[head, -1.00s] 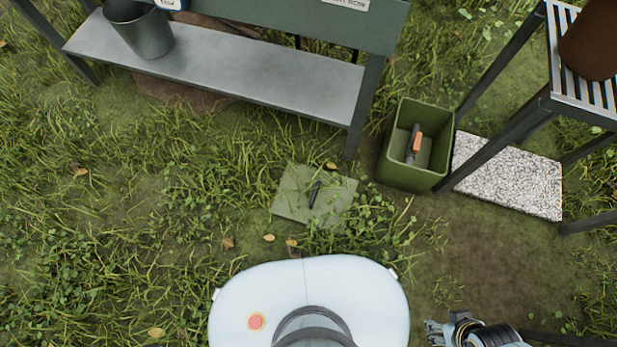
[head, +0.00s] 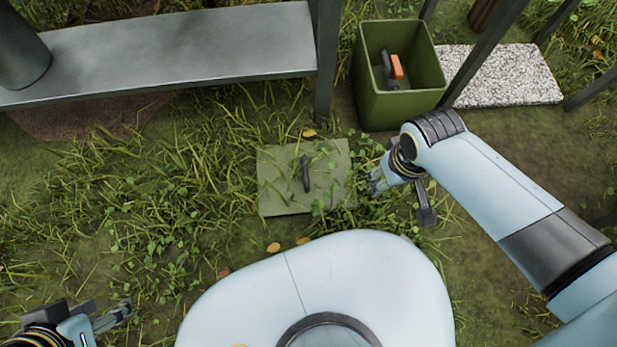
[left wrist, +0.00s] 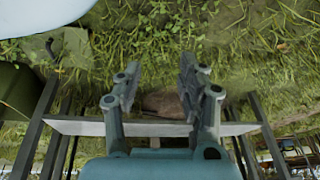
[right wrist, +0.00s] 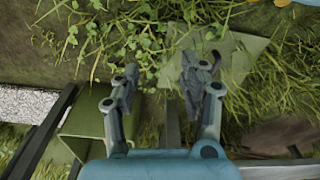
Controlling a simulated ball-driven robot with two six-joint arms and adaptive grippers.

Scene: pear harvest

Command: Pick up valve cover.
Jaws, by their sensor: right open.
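The valve cover (head: 277,182) is a flat, square green plate with a dark handle, lying on the ground among grass and clover in front of my body. Some leaves overlap its edges. In the right wrist view the cover (right wrist: 238,62) is at the upper right, partly behind a finger. My right gripper (head: 400,198) is open and empty, just right of the cover and apart from it. My left gripper (head: 95,315) is open and empty at the lower left, well away from the cover, which shows at the upper left of the left wrist view (left wrist: 76,50).
A green bin (head: 401,108) holding an orange-and-dark tool (head: 397,67) stands behind my right gripper. A speckled slab (head: 505,78) lies right of it. A grey metal bench shelf (head: 180,50) with a leg is behind the cover. Grass to the left is free.

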